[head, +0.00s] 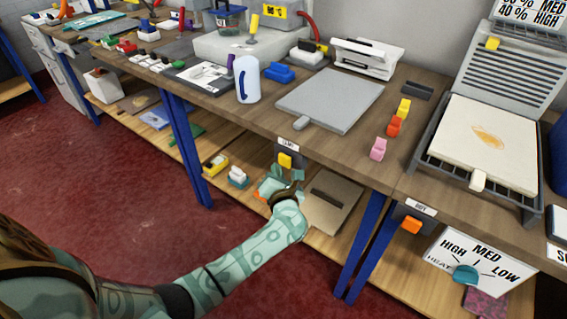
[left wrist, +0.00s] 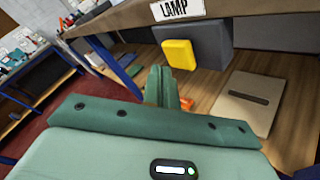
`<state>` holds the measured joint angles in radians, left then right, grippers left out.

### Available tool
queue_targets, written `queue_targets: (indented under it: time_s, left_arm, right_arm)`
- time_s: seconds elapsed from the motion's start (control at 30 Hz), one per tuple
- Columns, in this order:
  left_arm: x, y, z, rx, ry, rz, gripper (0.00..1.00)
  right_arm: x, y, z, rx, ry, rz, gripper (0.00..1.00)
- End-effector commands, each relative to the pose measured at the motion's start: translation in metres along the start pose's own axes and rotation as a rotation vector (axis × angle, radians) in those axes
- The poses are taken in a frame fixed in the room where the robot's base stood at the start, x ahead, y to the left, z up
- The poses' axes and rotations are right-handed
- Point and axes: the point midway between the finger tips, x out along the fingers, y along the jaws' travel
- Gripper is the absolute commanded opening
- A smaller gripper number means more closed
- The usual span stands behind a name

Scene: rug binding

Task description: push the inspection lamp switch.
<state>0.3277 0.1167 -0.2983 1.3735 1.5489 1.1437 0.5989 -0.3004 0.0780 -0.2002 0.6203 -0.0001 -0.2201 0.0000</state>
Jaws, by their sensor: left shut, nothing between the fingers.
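The lamp switch is a yellow rocker (head: 285,160) on a dark box under the bench's front edge, below a white label. In the left wrist view the yellow rocker (left wrist: 180,54) sits on its grey box (left wrist: 215,45) under the label "LAMP" (left wrist: 178,9). My left gripper (head: 292,183) is just below the switch in the head view. In the left wrist view its shut fingers (left wrist: 160,86) point up and forward, below and a little left of the rocker. They look apart from it and hold nothing. My right gripper is not in view.
The wooden bench top (head: 260,130) overhangs the switch. An orange switch (head: 411,225) sits further right under the same edge. A tan board (head: 332,203) and small yellow and white items lie on the lower shelf. Blue legs (head: 358,245) stand to the right.

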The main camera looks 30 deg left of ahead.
Motion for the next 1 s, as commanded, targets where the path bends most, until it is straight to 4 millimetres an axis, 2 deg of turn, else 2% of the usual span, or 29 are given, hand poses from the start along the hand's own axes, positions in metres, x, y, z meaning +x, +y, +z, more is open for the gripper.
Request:
queue_targets:
  time_s: [1.0]
  left_arm:
    - [0.0092, -0.0068, 0.0065, 0.000, 0.000, 0.000, 0.00]
  right_arm:
    - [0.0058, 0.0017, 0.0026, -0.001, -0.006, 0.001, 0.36]
